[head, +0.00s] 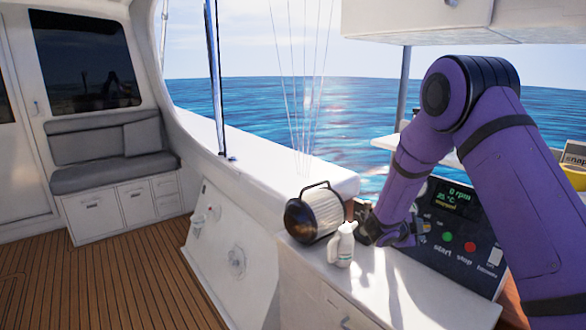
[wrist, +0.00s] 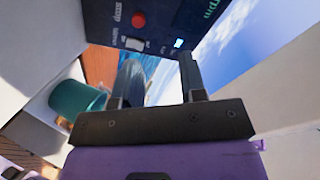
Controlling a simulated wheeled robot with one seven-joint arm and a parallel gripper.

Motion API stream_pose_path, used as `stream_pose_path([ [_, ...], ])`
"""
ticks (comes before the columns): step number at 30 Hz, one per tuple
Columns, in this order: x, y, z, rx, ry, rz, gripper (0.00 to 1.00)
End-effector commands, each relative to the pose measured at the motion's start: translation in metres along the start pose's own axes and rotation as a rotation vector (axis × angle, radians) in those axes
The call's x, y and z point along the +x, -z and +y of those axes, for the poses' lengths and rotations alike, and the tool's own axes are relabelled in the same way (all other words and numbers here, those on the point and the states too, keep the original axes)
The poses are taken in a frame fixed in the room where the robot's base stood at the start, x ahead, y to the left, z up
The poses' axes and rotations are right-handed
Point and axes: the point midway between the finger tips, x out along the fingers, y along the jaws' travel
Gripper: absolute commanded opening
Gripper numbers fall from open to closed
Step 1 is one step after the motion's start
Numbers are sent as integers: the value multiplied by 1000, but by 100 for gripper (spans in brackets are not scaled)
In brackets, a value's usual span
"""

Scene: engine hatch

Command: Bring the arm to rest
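My purple arm comes in from the right in the head view and bends down over the white counter (head: 385,290). My gripper (head: 368,230) is low at the counter, in front of the control panel (head: 470,225) and just right of a white spray bottle (head: 342,245); its tips are hard to make out there. In the wrist view my gripper (wrist: 160,62) has two dark fingers standing apart, with nothing visible held between them. The control panel (wrist: 165,25), with a red button, shows close beyond the fingers.
A dark-fronted round canister with a handle (head: 315,212) stands left of the bottle. A teal container (wrist: 75,103) shows left of the fingers in the wrist view. A yellow-and-dark box (head: 575,165) is at the far right. The wooden deck (head: 130,270) at left is clear.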

Motion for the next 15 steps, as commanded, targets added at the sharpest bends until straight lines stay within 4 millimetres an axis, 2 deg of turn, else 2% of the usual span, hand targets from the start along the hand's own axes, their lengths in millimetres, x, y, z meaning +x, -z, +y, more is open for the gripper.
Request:
stream_pose_path([
  [8,-44,23,-72,-66,67,-297,38],
  [15,-102,57,-120,-197,162,-560,38],
])
